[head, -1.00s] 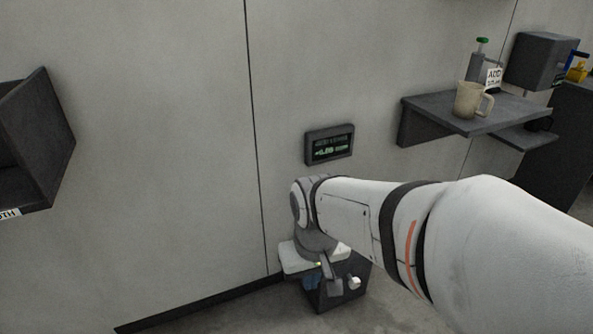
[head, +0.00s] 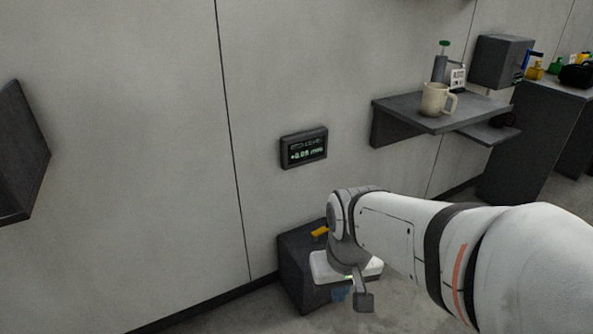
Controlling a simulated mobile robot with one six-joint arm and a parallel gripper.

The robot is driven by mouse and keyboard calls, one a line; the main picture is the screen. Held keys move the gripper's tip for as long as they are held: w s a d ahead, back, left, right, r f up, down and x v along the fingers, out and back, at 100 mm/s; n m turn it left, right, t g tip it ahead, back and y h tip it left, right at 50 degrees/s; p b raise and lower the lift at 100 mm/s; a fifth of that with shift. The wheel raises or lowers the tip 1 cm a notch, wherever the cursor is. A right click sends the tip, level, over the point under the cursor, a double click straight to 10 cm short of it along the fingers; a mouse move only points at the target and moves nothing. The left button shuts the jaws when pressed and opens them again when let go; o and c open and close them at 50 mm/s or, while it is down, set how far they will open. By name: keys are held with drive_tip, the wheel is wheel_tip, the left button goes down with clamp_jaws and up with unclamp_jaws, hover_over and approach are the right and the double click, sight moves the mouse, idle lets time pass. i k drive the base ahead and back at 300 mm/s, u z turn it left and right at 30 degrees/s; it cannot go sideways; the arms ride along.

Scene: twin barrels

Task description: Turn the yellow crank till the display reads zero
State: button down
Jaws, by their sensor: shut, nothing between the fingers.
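The yellow crank (head: 320,232) shows as a small yellow piece on top of a dark box (head: 298,272) at the foot of the wall. My arm hides the rest of it. The display (head: 304,148) is a dark panel on the wall above, with lit green-white characters. Its number looks like a small positive value, but it is too blurred to read surely. My gripper (head: 341,294) is shut and empty, hanging in front of the box, to the right of and lower in the picture than the crank. Whether it touches the box cannot be told.
A wall shelf (head: 440,112) on the right holds a beige mug (head: 437,99) and a green-topped bottle (head: 441,62). A dark wall box (head: 502,62) hangs beyond it. A dark bin or shelf (head: 22,150) juts out at the left edge.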

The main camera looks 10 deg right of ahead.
sight(325, 228)
drive_tip(key=i, duration=1)
drive_tip(key=z, duration=0.05)
